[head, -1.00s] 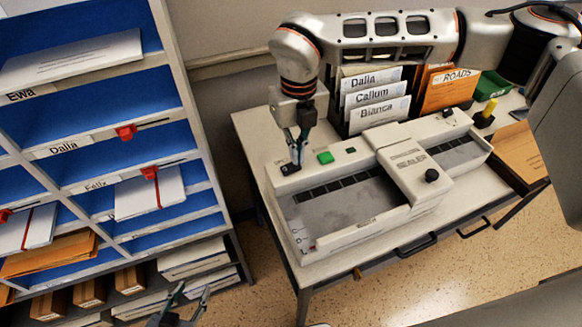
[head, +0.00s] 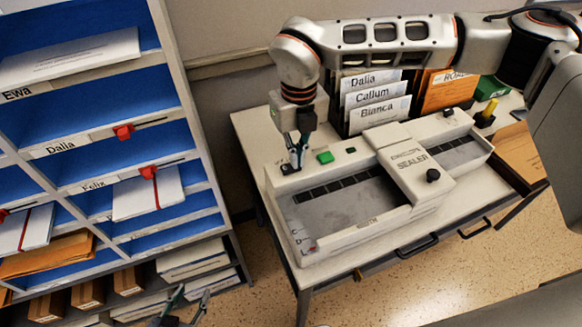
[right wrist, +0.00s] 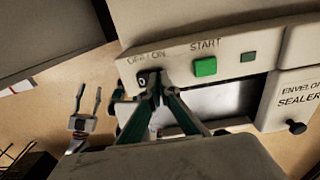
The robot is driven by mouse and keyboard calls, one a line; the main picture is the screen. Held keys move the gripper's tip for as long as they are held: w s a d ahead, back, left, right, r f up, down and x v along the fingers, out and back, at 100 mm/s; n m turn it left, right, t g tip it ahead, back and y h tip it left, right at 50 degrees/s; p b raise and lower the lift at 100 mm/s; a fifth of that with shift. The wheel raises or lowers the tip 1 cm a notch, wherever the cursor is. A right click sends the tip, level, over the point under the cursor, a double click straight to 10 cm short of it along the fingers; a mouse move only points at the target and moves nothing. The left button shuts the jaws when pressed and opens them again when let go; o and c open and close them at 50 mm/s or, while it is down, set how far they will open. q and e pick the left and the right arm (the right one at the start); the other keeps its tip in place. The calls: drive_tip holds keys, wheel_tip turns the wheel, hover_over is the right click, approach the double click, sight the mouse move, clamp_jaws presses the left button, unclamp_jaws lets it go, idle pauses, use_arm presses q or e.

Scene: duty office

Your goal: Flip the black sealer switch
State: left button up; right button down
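The beige envelope sealer (head: 345,235) stands on the table, with its black switch (head: 288,169) at the left end of the top panel. In the right wrist view the switch (right wrist: 150,77) sits under the OFF and ON labels; which way it is tipped I cannot tell. My right gripper (head: 297,164) points down at the switch, its fingertips together (right wrist: 153,92) and empty, at or very near its edge; contact is unclear. My left gripper (head: 185,298) is low at the bottom of the head view, open and empty; it also shows in the right wrist view (right wrist: 86,103).
A green START button (head: 325,157) is just right of the switch. Name-labelled files (head: 378,100) stand behind the sealer. A blue pigeonhole shelf (head: 110,150) is at the left. A yellow-handled item (head: 489,110) stands at the right of the table.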

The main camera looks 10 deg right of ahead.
drive_tip(key=shift+r+p, duration=1.25)
drive_tip(key=shift+r, duration=0.75)
drive_tip(key=shift+r+p, duration=0.8)
drive_tip(key=shift+r, duration=0.7)
